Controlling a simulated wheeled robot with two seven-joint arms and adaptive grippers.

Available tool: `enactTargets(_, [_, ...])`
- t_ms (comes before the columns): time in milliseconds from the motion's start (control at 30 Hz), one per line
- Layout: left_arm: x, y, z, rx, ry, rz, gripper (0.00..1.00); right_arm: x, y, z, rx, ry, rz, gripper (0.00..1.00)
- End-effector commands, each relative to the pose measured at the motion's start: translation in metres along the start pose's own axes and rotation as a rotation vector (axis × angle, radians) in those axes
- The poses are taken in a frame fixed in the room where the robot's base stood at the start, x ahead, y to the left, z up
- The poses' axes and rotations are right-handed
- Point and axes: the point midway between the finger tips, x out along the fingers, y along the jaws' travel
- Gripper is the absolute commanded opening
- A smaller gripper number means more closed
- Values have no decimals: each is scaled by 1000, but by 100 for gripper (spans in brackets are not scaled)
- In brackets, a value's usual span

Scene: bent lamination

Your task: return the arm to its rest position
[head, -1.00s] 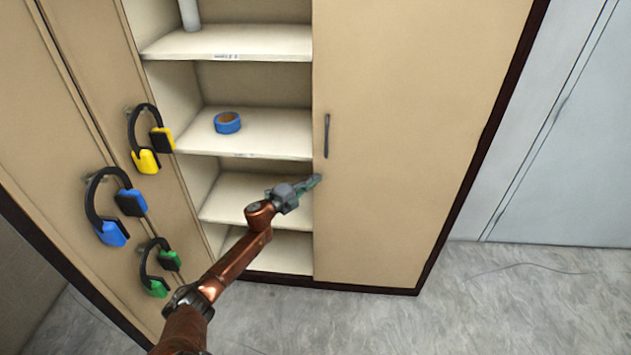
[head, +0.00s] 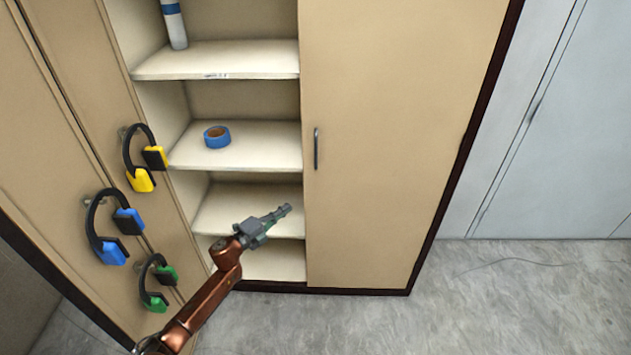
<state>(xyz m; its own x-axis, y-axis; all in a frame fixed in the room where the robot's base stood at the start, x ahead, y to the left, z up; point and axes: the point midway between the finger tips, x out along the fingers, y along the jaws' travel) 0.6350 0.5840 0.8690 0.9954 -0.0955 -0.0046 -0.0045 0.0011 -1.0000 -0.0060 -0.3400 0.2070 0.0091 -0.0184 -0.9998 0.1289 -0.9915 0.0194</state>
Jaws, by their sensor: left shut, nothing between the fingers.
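My left arm (head: 208,305) comes in from the lower left in the head view. My right gripper is not in view.
The cabinet's right door (head: 390,150) has a dark handle (head: 317,149). Blue tape (head: 217,136) lies on a shelf; a white-and-blue cylinder (head: 175,25) stands above. Yellow (head: 143,160), blue (head: 113,225) and green (head: 157,283) earmuffs hang left. Grey floor (head: 530,300) is clear at right.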

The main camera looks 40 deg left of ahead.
Motion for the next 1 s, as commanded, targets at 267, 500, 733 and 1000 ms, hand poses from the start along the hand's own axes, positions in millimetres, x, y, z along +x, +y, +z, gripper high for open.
enactTargets(267, [-2, 4, 0, -7, -3, 5, 0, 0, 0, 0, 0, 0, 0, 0])
enactTargets(500, [-30, 100, 17, -186, -115, 126, 0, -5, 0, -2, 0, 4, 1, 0])
enactTargets(733, [-99, 254, 14, -457, -304, 324, 0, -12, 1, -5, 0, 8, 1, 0])
enactTargets(1000, [-211, 411, -30, -723, -528, 555, 0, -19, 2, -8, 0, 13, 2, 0])
